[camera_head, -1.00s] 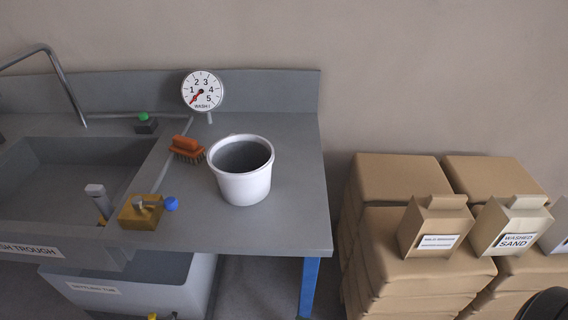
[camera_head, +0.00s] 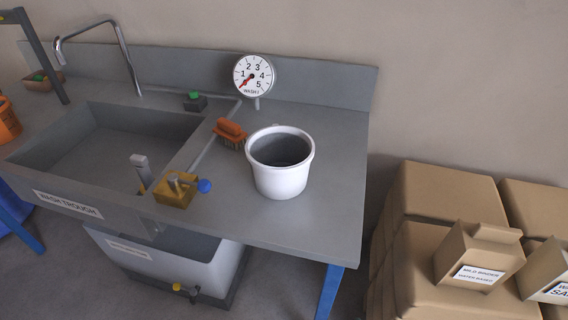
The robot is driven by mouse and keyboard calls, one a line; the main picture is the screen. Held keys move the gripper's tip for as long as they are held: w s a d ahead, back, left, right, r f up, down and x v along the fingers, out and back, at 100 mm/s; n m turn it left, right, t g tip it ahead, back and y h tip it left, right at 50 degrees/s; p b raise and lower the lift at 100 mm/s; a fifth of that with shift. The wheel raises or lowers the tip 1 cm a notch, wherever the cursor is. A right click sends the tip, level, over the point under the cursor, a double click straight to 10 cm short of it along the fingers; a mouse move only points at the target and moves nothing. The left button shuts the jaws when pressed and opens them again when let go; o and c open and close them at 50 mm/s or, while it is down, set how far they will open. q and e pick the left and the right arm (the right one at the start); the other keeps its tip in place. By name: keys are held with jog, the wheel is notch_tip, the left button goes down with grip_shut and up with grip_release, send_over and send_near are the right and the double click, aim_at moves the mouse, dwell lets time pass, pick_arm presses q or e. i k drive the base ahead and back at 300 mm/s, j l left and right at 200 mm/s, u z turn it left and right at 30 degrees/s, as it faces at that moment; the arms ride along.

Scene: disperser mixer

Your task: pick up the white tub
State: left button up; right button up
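The white tub (camera_head: 281,180) stands upright and open-topped on the grey bench (camera_head: 225,225), to the right of the wash trough. Its inside looks grey. Neither of my grippers shows in the head view, and nothing touches the tub from above.
An orange brush (camera_head: 230,133) lies just left of the tub, and a brass valve with a blue knob (camera_head: 177,190) sits nearer the front. A dial (camera_head: 254,76) stands behind. The sunken trough (camera_head: 105,150) is to the left. Stacked brown sacks (camera_head: 445,210) stand right of the bench.

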aim_at(279, 157)
jog(key=z, duration=0.95)
jog(key=k+j+z, duration=0.15)
jog(key=j+z, duration=0.15)
jog(key=k+j+z, duration=0.15)
jog(key=j+z, duration=0.15)
jog(key=k+j, duration=0.3)
jog(key=i+j, duration=0.1)
jog(key=i, duration=0.4)
